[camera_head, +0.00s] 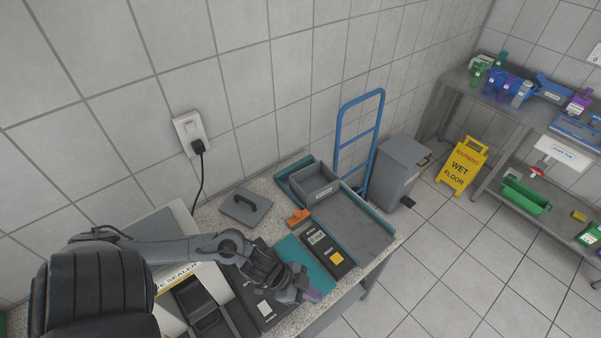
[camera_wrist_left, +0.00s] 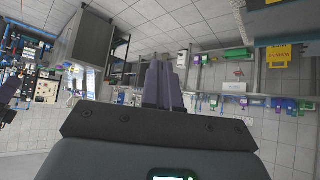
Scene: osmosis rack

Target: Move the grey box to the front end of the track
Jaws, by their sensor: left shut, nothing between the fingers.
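The grey box (camera_head: 315,184) is an open-topped bin with a white label. It sits upright at the far, wall-side end of the track (camera_head: 355,226), a grey bed with teal side rails. The rest of the track, down to its near end by the counter edge, is bare. My left gripper (camera_head: 300,288) is over the counter, left of and apart from the track and the box. Its fingers (camera_wrist_left: 163,85) show shut and empty in the left wrist view. My right gripper is in neither view.
A black device with a yellow button (camera_head: 328,250) and an orange item (camera_head: 298,217) lie left of the track. A grey lid with a handle (camera_head: 245,206) lies behind. A blue hand truck (camera_head: 358,130) and grey bin (camera_head: 397,172) stand beyond the counter.

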